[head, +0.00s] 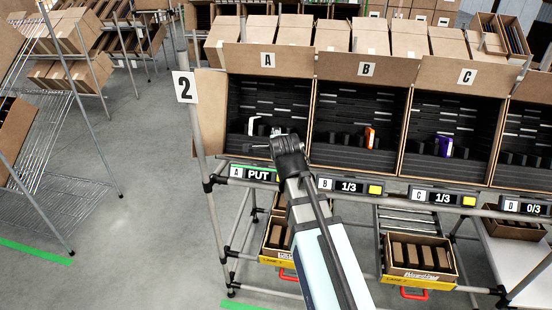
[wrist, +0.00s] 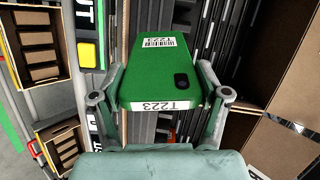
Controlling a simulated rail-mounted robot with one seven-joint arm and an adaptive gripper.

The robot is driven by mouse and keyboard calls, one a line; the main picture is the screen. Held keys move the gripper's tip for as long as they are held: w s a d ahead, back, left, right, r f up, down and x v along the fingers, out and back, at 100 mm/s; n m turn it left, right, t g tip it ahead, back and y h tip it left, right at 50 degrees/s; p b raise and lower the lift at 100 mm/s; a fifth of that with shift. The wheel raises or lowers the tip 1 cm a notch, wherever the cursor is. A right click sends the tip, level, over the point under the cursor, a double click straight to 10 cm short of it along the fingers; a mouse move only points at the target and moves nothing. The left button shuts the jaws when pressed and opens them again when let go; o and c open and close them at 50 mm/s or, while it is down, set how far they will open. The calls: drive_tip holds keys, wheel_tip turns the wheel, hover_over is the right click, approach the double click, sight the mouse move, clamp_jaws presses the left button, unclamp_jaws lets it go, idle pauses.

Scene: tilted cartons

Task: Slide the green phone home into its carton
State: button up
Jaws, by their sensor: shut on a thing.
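The green phone (wrist: 152,65) fills the middle of the wrist view. It has a white T223 label, a barcode label and a dark camera patch. My gripper (wrist: 160,82) is shut on it, with one finger on each side edge. In the head view my gripper (head: 270,146) is at the front of carton A (head: 240,62), above its lower front edge. The phone is mostly hidden by the gripper there. Carton A is tilted and open-fronted with a black slotted insert (head: 265,98). I cannot tell whether the phone touches a slot.
A white item (head: 252,124) stands in carton A, just left of my gripper. Carton B holds an orange item (head: 370,138) and carton C a purple one (head: 444,146). A display reading PUT (head: 257,175) is below carton A. Boxes of brown cartons (head: 420,272) sit lower down.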

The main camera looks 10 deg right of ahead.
drive_tip(key=shift+w+d+r+m+h+p, duration=0.1)
drive_tip(key=shift+w+r+m+h, duration=0.5)
drive_tip(key=shift+w, duration=0.35)
drive_tip(key=shift+w+d+r+m+h+p, duration=0.15)
drive_tip(key=shift+w+r+m+h, duration=0.4)
drive_tip(key=shift+w+h, duration=0.3)
drive_tip(key=shift+w+d+r+m+h+p, duration=0.1)
drive_tip(key=shift+w+r+m+h, duration=0.5)
drive_tip(key=shift+w, duration=0.45)
drive_tip(key=shift+f, duration=0.1)
drive_tip(key=shift+a+f+b, duration=0.1)
drive_tip(key=shift+f+b, duration=0.3)
drive_tip(key=shift+b, duration=0.7)
drive_tip(key=shift+w+f+b, duration=0.2)
drive_tip(key=shift+w+b, duration=0.05)
drive_tip(key=shift+b, duration=0.45)
drive_tip(key=shift+w+d+b, duration=0.2)
drive_tip(key=shift+d+b, duration=0.05)
drive_tip(key=shift+b, duration=0.05)
drive_tip(key=shift+b+x, duration=0.85)
drive_tip(key=shift+x, duration=0.3)
drive_tip(key=shift+w+f, duration=0.1)
drive_tip(key=shift+b+x, duration=1)
drive_tip(key=shift+x, duration=0.2)
